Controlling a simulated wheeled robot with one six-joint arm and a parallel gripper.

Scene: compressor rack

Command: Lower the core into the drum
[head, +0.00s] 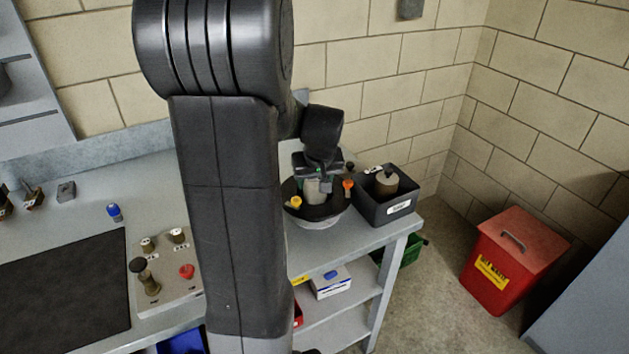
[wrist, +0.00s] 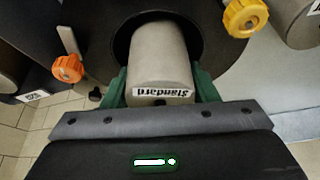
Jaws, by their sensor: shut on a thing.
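The core (wrist: 160,55) is a pale grey cylinder with a "Standard" label. My gripper (wrist: 160,88) is shut on it, with a green finger on each side. In the head view the core (head: 315,190) hangs upright from my gripper (head: 316,174) at the drum (head: 318,224), which has a black top and a pale base. In the wrist view the core's far end lies over the round dark opening of the drum (wrist: 222,38). I cannot tell whether that end is inside the opening. An orange knob (wrist: 67,68) and a yellow knob (wrist: 244,16) flank the opening.
A black bin (head: 388,212) with another core (head: 386,184) stands close right of the drum, near the bench's right edge. A panel with knobs (head: 170,285) and a dark mat (head: 65,295) lie to the left. A red waste bin (head: 505,265) stands on the floor.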

